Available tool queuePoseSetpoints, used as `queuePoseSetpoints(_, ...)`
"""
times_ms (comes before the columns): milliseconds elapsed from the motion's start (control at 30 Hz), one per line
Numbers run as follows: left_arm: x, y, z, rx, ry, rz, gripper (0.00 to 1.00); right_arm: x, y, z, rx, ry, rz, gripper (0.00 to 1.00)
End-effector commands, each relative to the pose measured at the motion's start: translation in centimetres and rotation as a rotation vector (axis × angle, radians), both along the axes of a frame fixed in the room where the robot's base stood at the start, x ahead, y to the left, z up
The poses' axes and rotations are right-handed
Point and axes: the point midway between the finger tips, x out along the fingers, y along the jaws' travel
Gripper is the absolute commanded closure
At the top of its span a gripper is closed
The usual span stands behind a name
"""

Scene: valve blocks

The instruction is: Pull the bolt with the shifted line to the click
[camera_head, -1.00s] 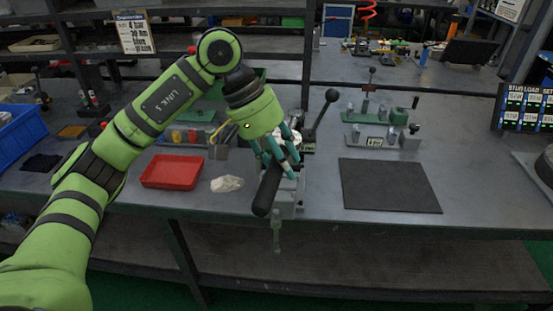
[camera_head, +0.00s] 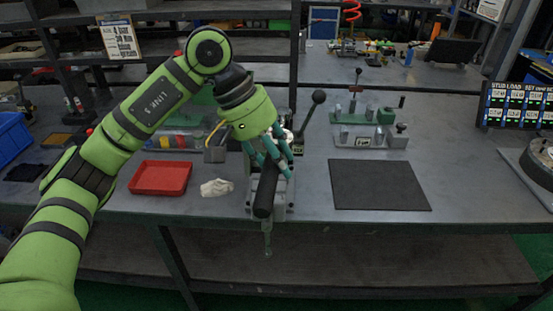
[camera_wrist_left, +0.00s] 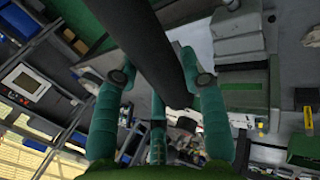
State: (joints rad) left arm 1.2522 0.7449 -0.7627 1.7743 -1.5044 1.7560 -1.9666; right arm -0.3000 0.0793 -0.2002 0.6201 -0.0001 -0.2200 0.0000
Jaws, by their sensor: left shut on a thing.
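My left gripper (camera_head: 270,160) reaches down from the upper left, its teal fingers closed around a thick black handle (camera_head: 264,198). The black handle runs between the fingers in the left wrist view (camera_wrist_left: 150,45). The handle slopes toward the table's front edge, over a grey metal block (camera_head: 283,200) that it and the fingers partly cover. A black ball-knob lever (camera_head: 318,97) rises beside the block. A bolt and any line marks on it cannot be made out. My right gripper is not in view.
A red tray (camera_head: 160,178) and a crumpled white cloth (camera_head: 216,188) lie left of the block. A dark mat (camera_head: 380,185) lies to the right. The bench's front edge is just below the block.

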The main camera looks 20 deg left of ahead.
Motion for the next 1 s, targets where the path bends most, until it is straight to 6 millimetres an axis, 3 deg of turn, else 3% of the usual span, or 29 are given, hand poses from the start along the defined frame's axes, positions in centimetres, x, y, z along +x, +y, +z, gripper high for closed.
queuePoseSetpoints(267,0.0,0.0,1.2,-0.003,-0.004,0.0,1.0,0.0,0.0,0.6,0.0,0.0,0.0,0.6)
queuePoseSetpoints(733,0.0,0.0,6.2,-0.003,-0.005,0.0,1.0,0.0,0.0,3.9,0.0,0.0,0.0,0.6)
queuePoseSetpoints(1000,0.0,0.0,6.4,-0.002,-0.003,0.0,1.0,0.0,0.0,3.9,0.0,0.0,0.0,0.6)
